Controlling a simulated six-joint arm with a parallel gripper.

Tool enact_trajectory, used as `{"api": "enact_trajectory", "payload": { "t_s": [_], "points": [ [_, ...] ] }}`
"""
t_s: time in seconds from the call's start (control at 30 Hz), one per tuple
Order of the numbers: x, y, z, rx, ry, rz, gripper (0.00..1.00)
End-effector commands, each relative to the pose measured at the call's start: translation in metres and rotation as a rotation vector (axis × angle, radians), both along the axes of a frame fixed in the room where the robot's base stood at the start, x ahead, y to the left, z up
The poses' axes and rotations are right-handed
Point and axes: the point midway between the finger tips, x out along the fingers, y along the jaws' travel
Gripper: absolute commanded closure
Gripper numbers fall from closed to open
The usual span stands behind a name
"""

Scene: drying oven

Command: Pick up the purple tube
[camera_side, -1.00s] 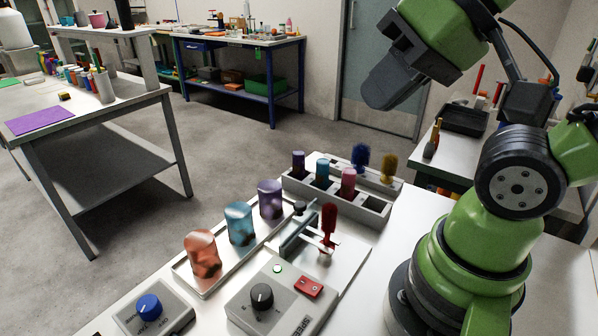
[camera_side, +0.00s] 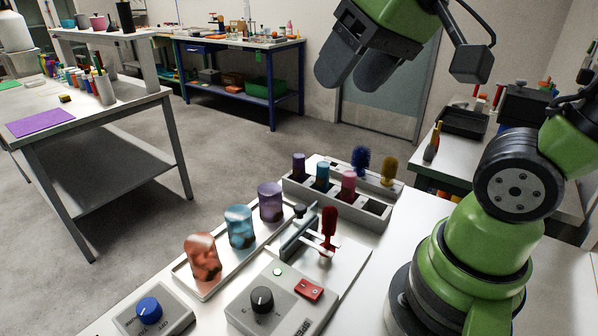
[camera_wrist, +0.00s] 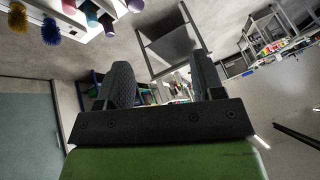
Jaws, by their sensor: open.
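The purple tube (camera_side: 298,164) stands upright in the left end of a grey rack (camera_side: 374,221) in the side view. Its lower part is hidden in the rack. In the wrist view the purple tube (camera_wrist: 108,23) shows near the top edge, left of centre. My gripper (camera_side: 348,76) is high above the bench, up and to the right of the tube and well apart from it. Its two dark fingers are spread with nothing between them; they also show in the wrist view (camera_wrist: 163,78).
A teal tube (camera_side: 322,173) and a pink tube (camera_side: 348,183) share the rack. A blue brush (camera_side: 361,157) and a yellow brush (camera_side: 389,167) stand behind.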

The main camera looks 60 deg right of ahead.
Motion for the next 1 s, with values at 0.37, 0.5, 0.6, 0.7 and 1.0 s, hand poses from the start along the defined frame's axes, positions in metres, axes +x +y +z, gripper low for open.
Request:
{"api": "enact_trajectory", "payload": {
  "t_s": [0.37,0.5,0.6,0.7,1.0],
  "points": [
    [0.122,-0.066,-0.04,-0.151,0.254,0.12,0.39],
    [0.156,-0.098,-0.08,-0.179,0.347,0.173,0.39],
    [0.172,-0.12,-0.113,-0.191,0.409,0.212,0.39],
    [0.182,-0.137,-0.143,-0.196,0.458,0.246,0.39],
    [0.188,-0.157,-0.189,-0.199,0.516,0.292,0.39]
  ]
}}
